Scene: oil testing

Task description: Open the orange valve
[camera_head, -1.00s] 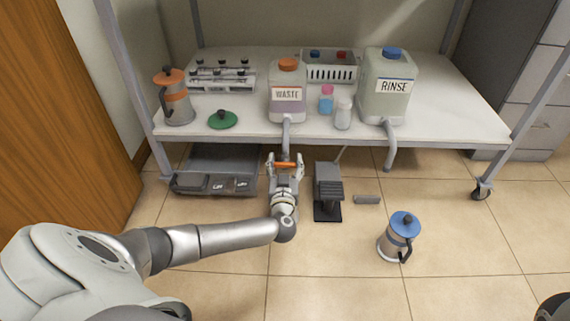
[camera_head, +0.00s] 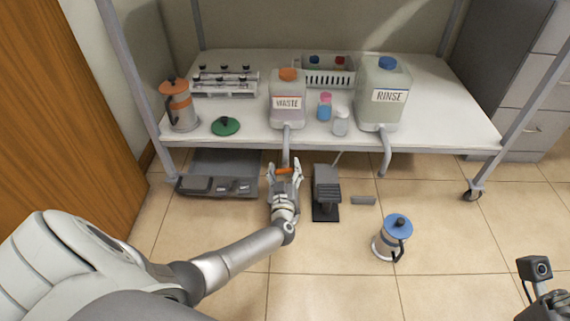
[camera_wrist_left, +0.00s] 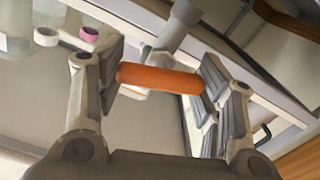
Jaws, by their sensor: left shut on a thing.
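The orange valve (camera_head: 284,170) is a short bar handle at the lower end of the grey pipe under the WASTE jug (camera_head: 287,112). My left gripper (camera_head: 284,175) is at the handle and shut on it. In the left wrist view, the orange handle (camera_wrist_left: 160,79) lies crosswise between the two fingers (camera_wrist_left: 160,95), its ends at the finger pads. The grey pipe (camera_wrist_left: 176,32) shows behind it. Of my right arm, only a part with a small camera shows at the bottom right; its fingers are not seen.
The WASTE jug stands on a white shelf (camera_head: 335,139) beside the RINSE jug (camera_head: 386,75), whose pipe also hangs down. A grey tray (camera_head: 218,170) is left of my gripper and a dark grey device (camera_head: 326,190) right. A blue-lidded pot (camera_head: 392,239) stands on open floor.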

